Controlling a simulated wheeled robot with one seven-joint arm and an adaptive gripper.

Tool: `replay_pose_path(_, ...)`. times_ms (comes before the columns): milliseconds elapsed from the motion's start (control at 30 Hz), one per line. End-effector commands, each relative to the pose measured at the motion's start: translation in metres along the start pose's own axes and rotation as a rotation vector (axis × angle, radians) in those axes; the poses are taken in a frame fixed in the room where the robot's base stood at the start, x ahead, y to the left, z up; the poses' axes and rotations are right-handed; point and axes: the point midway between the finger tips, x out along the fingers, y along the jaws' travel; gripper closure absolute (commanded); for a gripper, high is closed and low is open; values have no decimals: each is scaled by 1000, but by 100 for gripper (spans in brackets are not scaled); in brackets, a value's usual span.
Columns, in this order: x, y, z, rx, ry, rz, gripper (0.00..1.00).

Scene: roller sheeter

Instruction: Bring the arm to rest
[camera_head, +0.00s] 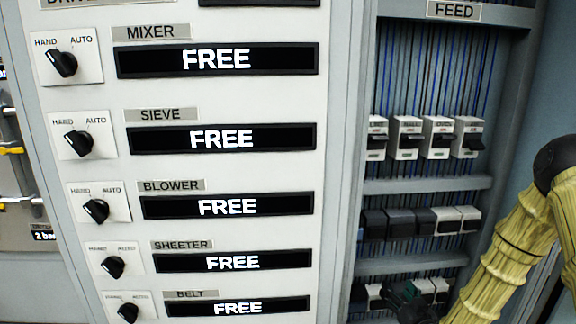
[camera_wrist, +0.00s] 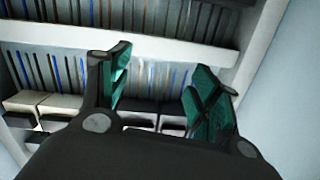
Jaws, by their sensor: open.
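My gripper (camera_wrist: 158,95) shows in the wrist view with its two green-padded fingers spread apart and nothing between them. In the head view my gripper (camera_head: 402,298) is at the lower right, in front of the lowest row of switches in the open feed cabinet. My arm, in a yellowish sleeve, comes in from the right edge and reaches down to it. I cannot tell whether the fingers touch the cabinet.
The feed cabinet (camera_head: 425,185) holds breakers (camera_head: 423,138) with black levers, grey rails and blue wires. Left of it stands a panel (camera_head: 340,120) with hand/auto knobs (camera_head: 62,64) and displays (camera_head: 215,60) reading FREE. In the wrist view pale modules (camera_wrist: 60,106) lie beyond the fingers.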

Motion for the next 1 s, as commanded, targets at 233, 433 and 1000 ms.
replay_pose_path(233,-75,-46,115,26,-418,31,38)
replay_pose_path(433,-161,-74,186,36,-734,69,38)
replay_pose_path(1000,-411,-120,257,25,-1429,210,38)
